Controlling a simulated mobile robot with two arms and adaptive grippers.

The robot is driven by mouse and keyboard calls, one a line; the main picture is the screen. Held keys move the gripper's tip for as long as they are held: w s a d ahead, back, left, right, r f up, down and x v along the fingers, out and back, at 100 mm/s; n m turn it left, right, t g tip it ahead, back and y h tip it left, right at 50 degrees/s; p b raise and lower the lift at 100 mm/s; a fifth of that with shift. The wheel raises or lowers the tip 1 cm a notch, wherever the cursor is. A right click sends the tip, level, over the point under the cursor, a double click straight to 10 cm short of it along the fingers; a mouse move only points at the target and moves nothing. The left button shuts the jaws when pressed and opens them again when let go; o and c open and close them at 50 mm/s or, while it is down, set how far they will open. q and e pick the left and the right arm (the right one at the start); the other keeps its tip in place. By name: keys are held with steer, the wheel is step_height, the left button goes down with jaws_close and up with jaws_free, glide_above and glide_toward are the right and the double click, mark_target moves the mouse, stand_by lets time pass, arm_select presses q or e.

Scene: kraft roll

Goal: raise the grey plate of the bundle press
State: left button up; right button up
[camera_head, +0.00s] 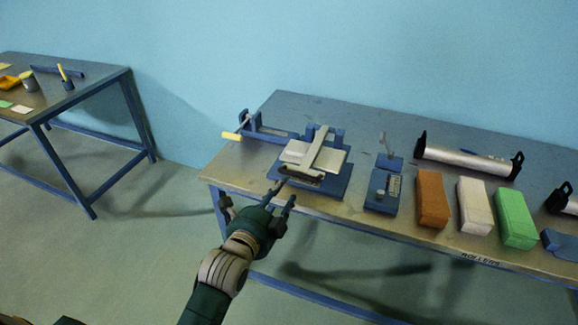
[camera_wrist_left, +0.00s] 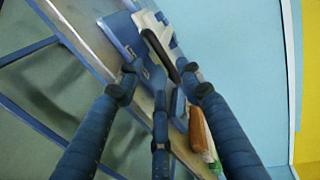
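The bundle press (camera_head: 338,183) stands on the near table, with a blue base and a blue rear post. Its pale grey plate (camera_head: 332,161) lies roughly flat above the base, with a light grey bar across it. A dark handle sticks out at the front and shows in the left wrist view (camera_wrist_left: 158,50). My left gripper (camera_head: 270,196) is just in front of the press, at the table's front edge. Its fingers (camera_wrist_left: 160,82) are spread and empty, with the handle ahead of them; no contact shows. My right gripper is out of view.
To the right are a small blue device (camera_head: 380,203), brown (camera_head: 432,199), white (camera_head: 475,205) and green (camera_head: 515,218) blocks, and a grey roller (camera_head: 465,160). Another table (camera_head: 85,88) stands left.

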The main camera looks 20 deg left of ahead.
mark_target(295, 176)
arm_select(q)
steer(key=x, duration=1)
steer(key=shift+d+p, duration=0.15)
steer(key=shift+p, duration=0.25)
jaws_close()
